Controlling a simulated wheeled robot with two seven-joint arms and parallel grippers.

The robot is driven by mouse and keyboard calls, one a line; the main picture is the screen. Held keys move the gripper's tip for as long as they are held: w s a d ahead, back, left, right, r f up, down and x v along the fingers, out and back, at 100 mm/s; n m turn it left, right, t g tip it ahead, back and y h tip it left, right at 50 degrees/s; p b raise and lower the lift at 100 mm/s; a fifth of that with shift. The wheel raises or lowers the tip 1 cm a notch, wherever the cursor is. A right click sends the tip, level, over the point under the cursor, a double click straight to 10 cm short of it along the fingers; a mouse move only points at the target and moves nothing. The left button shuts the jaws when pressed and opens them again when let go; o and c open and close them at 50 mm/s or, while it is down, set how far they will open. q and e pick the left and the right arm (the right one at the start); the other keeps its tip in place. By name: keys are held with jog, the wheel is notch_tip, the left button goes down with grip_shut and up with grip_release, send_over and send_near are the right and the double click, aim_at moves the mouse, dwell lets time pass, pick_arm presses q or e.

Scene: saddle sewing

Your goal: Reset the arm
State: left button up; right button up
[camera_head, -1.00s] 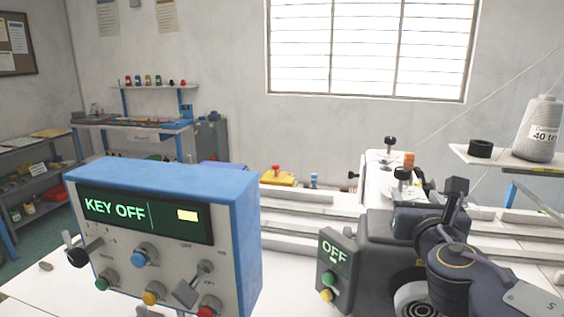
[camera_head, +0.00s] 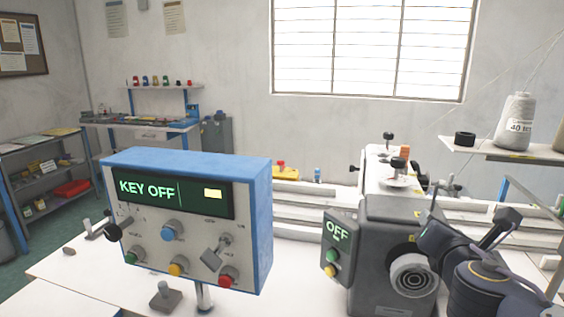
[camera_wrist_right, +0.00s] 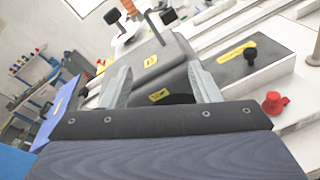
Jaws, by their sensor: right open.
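My right gripper (camera_wrist_right: 160,86) is open, and nothing is held between its two grey fingers. In the right wrist view the dark grey machine housing (camera_wrist_right: 160,68) lies beyond the fingertips. In the head view my right arm (camera_head: 490,275) comes in at the lower right, beside the dark motor housing (camera_head: 395,222). Whether it touches the housing is hard to tell. My left gripper is not in view.
A blue control box (camera_head: 190,220) reading "KEY OFF" stands at the left on the white table (camera_head: 75,266). A small panel (camera_head: 339,242) reads "OFF". A white sewing machine head (camera_head: 378,170) stands behind the housing. A thread cone (camera_head: 515,122) is on a shelf at the right.

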jog(key=s+d+f+m+g+y, duration=0.2)
jog(key=s+f+m+g, duration=0.5)
jog(key=s+f+m, duration=0.9)
jog(key=s+a+f+m+g+y+p, duration=0.1)
jog(key=s+a+f+m+g+y, duration=0.1)
jog(key=s+a+f+m+y, duration=0.2)
jog(key=s+a+m+y, duration=0.3)
jog(key=a+m, duration=0.3)
jog(key=m, duration=0.3)
jog(key=shift+a+g, duration=0.25)
jog(key=shift+g, duration=0.05)
jog(key=shift+s, duration=0.1)
